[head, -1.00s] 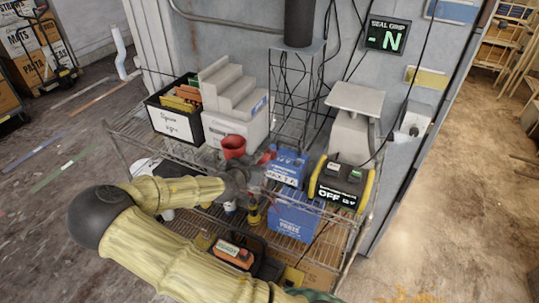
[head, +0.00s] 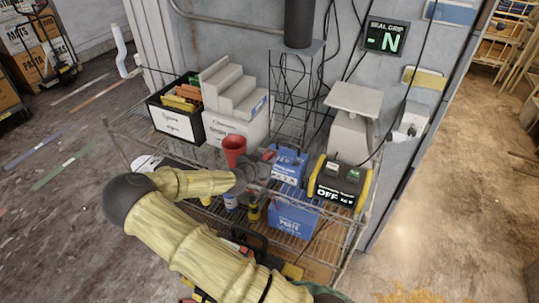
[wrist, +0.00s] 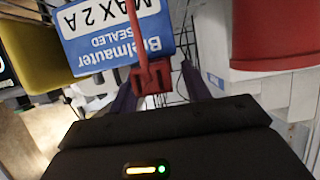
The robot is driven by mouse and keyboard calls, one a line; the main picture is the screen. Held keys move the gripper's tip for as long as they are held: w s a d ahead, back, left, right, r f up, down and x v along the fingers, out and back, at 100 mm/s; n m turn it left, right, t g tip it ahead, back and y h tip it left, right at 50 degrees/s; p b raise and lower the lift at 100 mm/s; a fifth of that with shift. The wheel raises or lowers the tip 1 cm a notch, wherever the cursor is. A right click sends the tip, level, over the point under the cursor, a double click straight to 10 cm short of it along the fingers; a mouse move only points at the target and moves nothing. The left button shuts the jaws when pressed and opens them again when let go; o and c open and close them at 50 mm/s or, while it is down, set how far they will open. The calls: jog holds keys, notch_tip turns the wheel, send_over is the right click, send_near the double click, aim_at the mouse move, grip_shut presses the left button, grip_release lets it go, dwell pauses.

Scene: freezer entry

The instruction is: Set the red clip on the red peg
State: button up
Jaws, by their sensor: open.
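A small red piece, a narrow bar with a blocky end, shows in the wrist view (wrist: 151,74) in front of a blue-and-white box (wrist: 115,30). It looks like the red clip, but I cannot tell it surely from the peg. In the head view a bit of red (head: 269,155) shows beside the blue box (head: 289,164). My gripper (wrist: 158,92) is open, its dark fingers on either side of the red piece in the picture; I cannot tell whether they touch it. In the head view my gripper (head: 262,168) is over the rack's top shelf. No separate red peg is clear.
A red cup (head: 234,150) stands close left of my gripper and fills the wrist view's upper right (wrist: 275,35). A black-and-yellow device marked OFF (head: 340,183) sits to the right. A bin (head: 176,112) and a stepped white block (head: 235,90) stand behind left.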

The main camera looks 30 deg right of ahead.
jog(key=shift+c, duration=0.2)
grip_shut()
notch_tip(320, 180, up, 10)
jog(key=b, duration=0.2)
jog(key=shift+b, duration=0.35)
jog(key=shift+r, duration=0.15)
dwell(0.4)
jog(key=shift+r+p, duration=1.6)
jog(key=shift+r, duration=0.3)
jog(key=shift+f, duration=0.15)
